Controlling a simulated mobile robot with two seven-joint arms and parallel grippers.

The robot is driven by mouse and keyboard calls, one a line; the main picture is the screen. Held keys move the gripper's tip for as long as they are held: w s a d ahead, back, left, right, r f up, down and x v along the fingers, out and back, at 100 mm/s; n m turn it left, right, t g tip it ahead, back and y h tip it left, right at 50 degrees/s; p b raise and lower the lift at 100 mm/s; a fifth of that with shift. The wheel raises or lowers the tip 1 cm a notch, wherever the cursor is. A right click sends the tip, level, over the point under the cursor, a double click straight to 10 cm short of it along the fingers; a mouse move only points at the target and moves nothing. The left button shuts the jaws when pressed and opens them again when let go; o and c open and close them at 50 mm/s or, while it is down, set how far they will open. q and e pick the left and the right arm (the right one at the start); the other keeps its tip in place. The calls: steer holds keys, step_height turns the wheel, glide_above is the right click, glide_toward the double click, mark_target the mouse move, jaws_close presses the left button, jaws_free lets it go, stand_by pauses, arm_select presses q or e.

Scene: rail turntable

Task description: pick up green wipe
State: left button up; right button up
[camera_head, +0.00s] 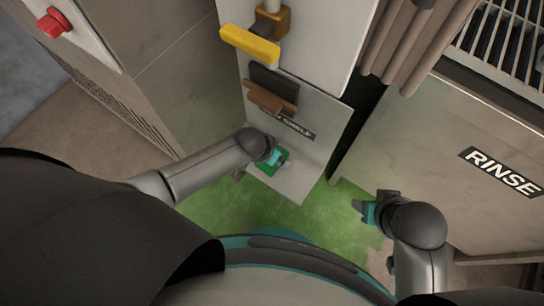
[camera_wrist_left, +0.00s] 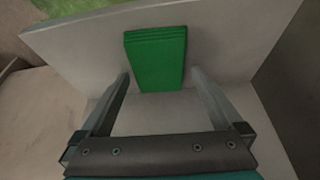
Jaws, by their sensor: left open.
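The green wipe (camera_head: 267,169) lies on a pale grey ledge (camera_head: 297,184) at the foot of a panel in the head view. In the left wrist view the wipe (camera_wrist_left: 156,55) is a flat green block with ridges along its far edge. My left gripper (camera_head: 277,158) is over the wipe and partly hides it in the head view. Its fingers (camera_wrist_left: 161,80) are open, one on each side of the wipe's near part, with gaps. I cannot tell whether they touch the ledge. My right gripper (camera_head: 364,208) is over the green floor, away from the wipe; its jaws are unclear.
Above the ledge, the panel carries a brown block (camera_head: 271,97) and a yellow handle (camera_head: 249,45). A RINSE cabinet (camera_head: 430,160) stands at right, with brown hoses (camera_head: 405,40) beside it. A red button (camera_head: 53,22) is at upper left. Green floor (camera_head: 325,225) lies below.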

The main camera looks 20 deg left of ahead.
arm_select(q)
steer(key=shift+f, duration=0.1)
steer(key=c, duration=1.2)
steer(key=shift+c, duration=0.2)
